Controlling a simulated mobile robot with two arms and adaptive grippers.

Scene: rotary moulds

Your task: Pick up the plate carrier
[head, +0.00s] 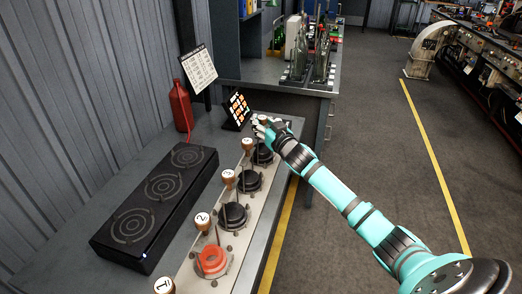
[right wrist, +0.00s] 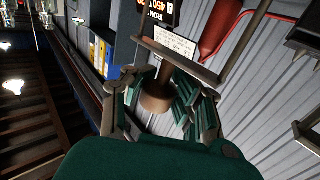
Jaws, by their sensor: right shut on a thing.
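My right gripper (head: 264,124) is at the far end of the pale strip of moulds, at the back of the bench. In the right wrist view my right gripper (right wrist: 160,105) has its fingers closed around a brown wooden handle (right wrist: 156,100). I take this handle to be part of the plate carrier, with a dark bar (right wrist: 178,60) crossing just beyond it. The gripper hides most of the carrier in the head view, and I cannot tell whether it is lifted. My left gripper is not in view.
Several round moulds, one with a red ring (head: 212,261), line the pale strip beside numbered wooden knobs (head: 202,221). A black three-ring hotplate (head: 163,188) lies to the left. A red bottle (head: 180,106) and a small display (head: 237,109) stand behind.

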